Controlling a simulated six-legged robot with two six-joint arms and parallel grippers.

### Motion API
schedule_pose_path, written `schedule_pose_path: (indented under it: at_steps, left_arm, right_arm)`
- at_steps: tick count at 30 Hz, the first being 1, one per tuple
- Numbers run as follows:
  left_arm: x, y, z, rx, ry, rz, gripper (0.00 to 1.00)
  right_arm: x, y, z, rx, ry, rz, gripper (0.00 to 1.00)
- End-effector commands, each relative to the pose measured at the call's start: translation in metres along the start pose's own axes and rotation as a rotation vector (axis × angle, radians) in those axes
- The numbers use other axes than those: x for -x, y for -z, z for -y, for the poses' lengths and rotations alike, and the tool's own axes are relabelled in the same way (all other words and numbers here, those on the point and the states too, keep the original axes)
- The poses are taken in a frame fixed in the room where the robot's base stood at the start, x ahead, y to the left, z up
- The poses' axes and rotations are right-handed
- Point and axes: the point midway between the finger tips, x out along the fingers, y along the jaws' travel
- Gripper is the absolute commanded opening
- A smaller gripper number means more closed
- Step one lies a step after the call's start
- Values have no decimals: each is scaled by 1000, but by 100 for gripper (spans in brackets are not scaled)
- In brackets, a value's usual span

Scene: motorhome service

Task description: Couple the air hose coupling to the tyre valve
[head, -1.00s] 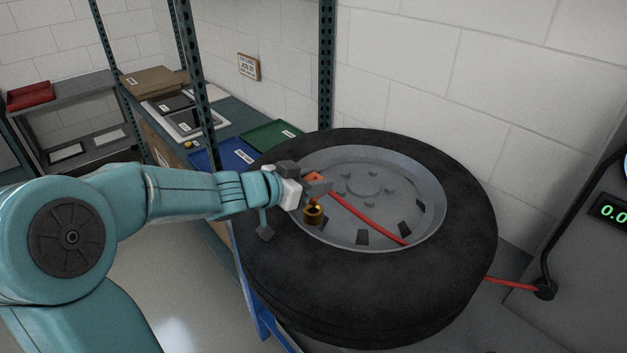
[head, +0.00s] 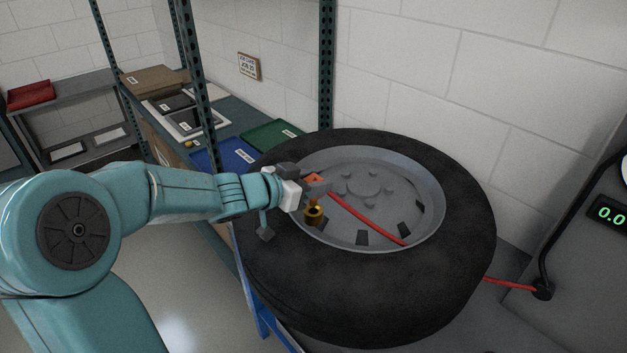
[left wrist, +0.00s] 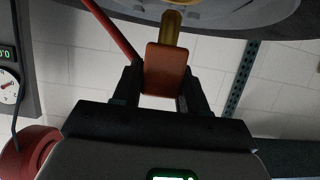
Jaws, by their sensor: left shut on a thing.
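My left gripper (head: 316,187) is over the left part of the wheel rim, shut on the orange air hose coupling (head: 314,178). In the left wrist view the coupling (left wrist: 165,70) sits between both fingers, with a red hose (left wrist: 112,30) running off to the upper left. A brass cylinder (head: 314,214) shows just below the gripper, and in the left wrist view a brass piece (left wrist: 172,29) lies in line with the coupling's far end, towards the wheel. I cannot tell whether this is the tyre valve or part of the coupling, nor whether they touch. My right gripper is out of view.
The black tyre (head: 370,285) lies flat around its grey rim (head: 430,225). The red hose (head: 368,219) crosses the rim and shows again right of the tyre. A gauge unit (head: 600,265) stands at the right. Shelving with blue and green trays (head: 273,136) stands behind.

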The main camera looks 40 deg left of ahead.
Motion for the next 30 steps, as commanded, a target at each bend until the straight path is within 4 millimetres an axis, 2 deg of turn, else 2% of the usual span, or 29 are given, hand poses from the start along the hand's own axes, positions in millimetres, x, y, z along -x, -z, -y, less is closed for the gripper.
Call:
schedule_pose_path:
  at_steps: [8, 30]
  left_arm:
    - [0, -1, 0, 0, 1, -1, 9]
    - [-8, -23, 0, 0, 0, 0, 9]
  right_arm:
    - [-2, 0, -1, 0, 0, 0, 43]
    - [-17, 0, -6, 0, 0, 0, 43]
